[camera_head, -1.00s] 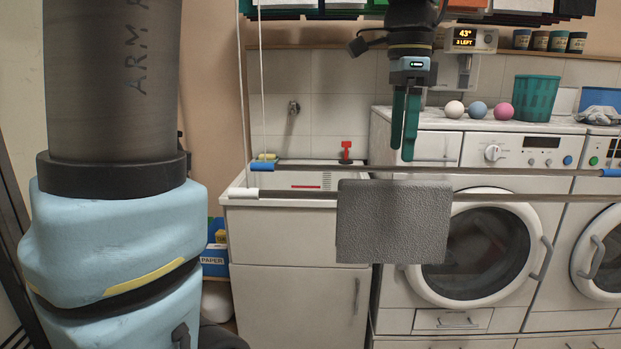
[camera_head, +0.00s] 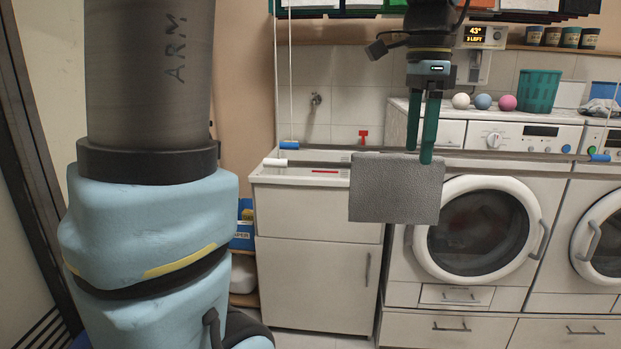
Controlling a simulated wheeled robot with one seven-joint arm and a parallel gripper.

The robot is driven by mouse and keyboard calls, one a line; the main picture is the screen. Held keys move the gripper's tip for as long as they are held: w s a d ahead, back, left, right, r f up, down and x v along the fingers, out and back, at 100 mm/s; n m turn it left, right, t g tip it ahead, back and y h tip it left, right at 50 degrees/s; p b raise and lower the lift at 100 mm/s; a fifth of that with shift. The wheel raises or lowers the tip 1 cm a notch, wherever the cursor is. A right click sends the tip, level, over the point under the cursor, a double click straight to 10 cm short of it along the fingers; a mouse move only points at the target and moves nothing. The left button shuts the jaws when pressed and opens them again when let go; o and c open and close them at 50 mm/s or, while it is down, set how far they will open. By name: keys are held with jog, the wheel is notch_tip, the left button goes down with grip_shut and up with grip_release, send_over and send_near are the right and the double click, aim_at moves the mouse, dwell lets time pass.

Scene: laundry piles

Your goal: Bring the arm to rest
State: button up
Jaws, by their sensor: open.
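My gripper (camera_head: 419,156) hangs pointing down at the upper middle of the view. Its two green fingers are apart, with nothing visible between them. A grey textured cloth (camera_head: 395,190) hangs draped over the front rod of a drying rack (camera_head: 315,163). The tip of the longer-looking finger overlaps the cloth's top edge in the picture. I cannot tell whether it touches the cloth. My arm's upper links fill the left side of the view.
A white sink cabinet (camera_head: 318,275) and a washing machine (camera_head: 408,270) stand behind the rack. Three balls and a green basket (camera_head: 538,91) sit on the machine top. A shelf of folded cloths crosses the top. A second rod (camera_head: 520,155) runs behind the front one.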

jog(key=w+a+f+n, duration=0.4)
jog(key=a+f+n, duration=0.4)
jog(key=a+f, duration=0.35)
jog(key=s+a+f+n+t, duration=0.1)
jog(key=s+a+f+n, duration=0.2)
jog(key=a+f+n, duration=0.6)
jog(key=a+f, duration=0.2)
jog(key=a, duration=0.1)
jog(key=shift+s+a, duration=0.35)
